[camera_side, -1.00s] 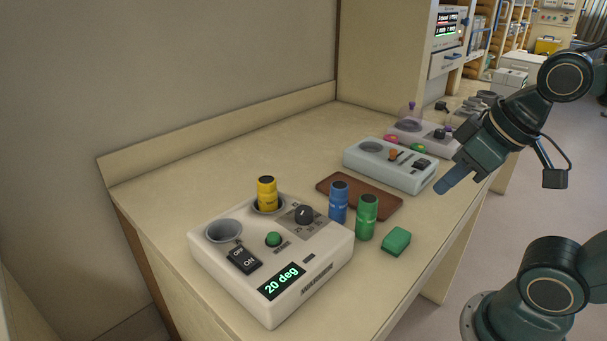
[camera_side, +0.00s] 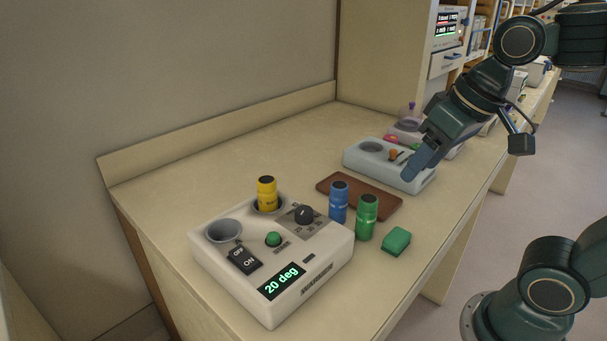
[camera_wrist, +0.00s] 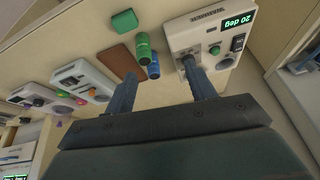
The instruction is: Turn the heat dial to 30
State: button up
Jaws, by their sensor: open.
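The heat dial (camera_side: 304,214) is a black knob on a grey scale plate on the white heater box (camera_side: 205,257). The display (camera_side: 282,281) reads 20 deg, and it also shows in the wrist view (camera_wrist: 237,20). A yellow bottle (camera_side: 267,193) stands in one well of the box; the other well (camera_side: 223,231) is empty. My gripper (camera_side: 412,174) is open and empty, above the bench well to the right of the box. In the wrist view my gripper (camera_wrist: 158,68) has its two fingers wide apart; the right finger partly covers the box near the dial.
A blue bottle (camera_side: 339,202) and a green bottle (camera_side: 367,217) stand close right of the box, beside a brown mat (camera_side: 385,201). A green block (camera_side: 396,241) lies near the front edge. A pale blue device (camera_side: 360,160) stands behind, near my gripper. The bench's back left is clear.

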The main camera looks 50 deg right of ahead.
jog(key=w+a+r+m+g, duration=0.1)
jog(key=w+a+m+g, duration=0.15)
jog(key=w, duration=0.75)
jog(key=m+g, duration=0.2)
jog(key=m, duration=0.1)
send_over(305, 210)
notch_tip(305, 210, down, 3)
jog(key=shift+s+d+r, duration=0.15)
jog(key=shift+d, duration=0.1)
jog(key=f, duration=1.3)
jog(key=shift+a+f, duration=0.25)
jog(key=shift+f, duration=0.15)
jog(key=c, duration=1)
